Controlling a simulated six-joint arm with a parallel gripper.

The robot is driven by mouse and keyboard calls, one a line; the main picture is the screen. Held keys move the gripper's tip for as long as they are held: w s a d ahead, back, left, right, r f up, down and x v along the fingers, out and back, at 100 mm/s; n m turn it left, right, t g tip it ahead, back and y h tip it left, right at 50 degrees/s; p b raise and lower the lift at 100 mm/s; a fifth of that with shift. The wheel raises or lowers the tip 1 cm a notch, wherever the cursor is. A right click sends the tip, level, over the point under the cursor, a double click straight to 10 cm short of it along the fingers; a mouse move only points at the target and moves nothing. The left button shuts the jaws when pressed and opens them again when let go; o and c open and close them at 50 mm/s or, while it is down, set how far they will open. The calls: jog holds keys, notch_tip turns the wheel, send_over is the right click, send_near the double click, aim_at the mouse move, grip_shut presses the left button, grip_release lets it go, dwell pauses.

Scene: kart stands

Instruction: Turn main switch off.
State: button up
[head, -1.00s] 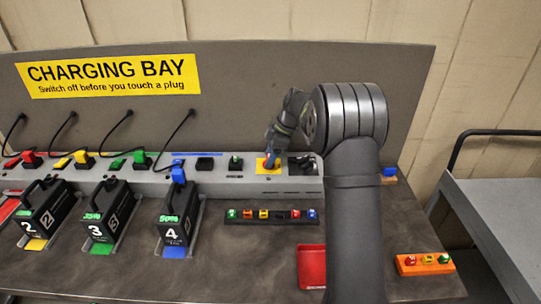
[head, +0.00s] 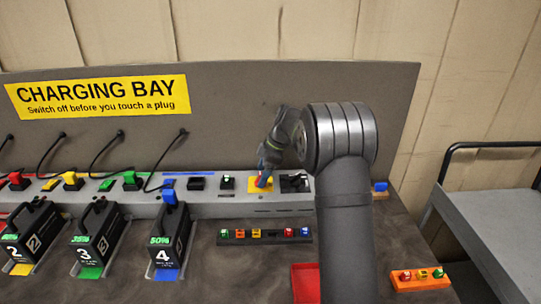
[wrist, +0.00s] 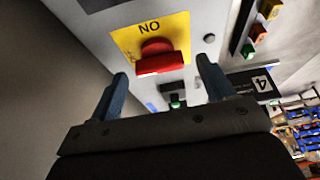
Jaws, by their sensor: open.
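The main switch is a red handle (wrist: 158,58) on a yellow plate (wrist: 128,40) marked with letters that read "NO" in the wrist view. In the head view the yellow plate (head: 254,189) sits on the grey power strip, with the red handle partly hidden behind my gripper (head: 264,172). In the wrist view my gripper (wrist: 161,69) is open, with one blue finger to each side of the handle. The handle lies beyond the fingertips in that picture; I cannot tell whether they touch it. Nothing is held.
The grey strip (head: 225,207) also carries a small green-lit switch (head: 227,182) and a black device (head: 293,183) beside the plate. Numbered black batteries (head: 170,243) stand at the left. A red tray (head: 305,283) and an orange button block (head: 420,279) lie in front.

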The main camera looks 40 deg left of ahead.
jog(key=v, duration=1.6)
jog(key=shift+d+r, duration=0.15)
jog(key=shift+r, duration=0.2)
jog(key=shift+w, duration=0.1)
jog(key=x, duration=1.7)
jog(key=shift+f, duration=0.25)
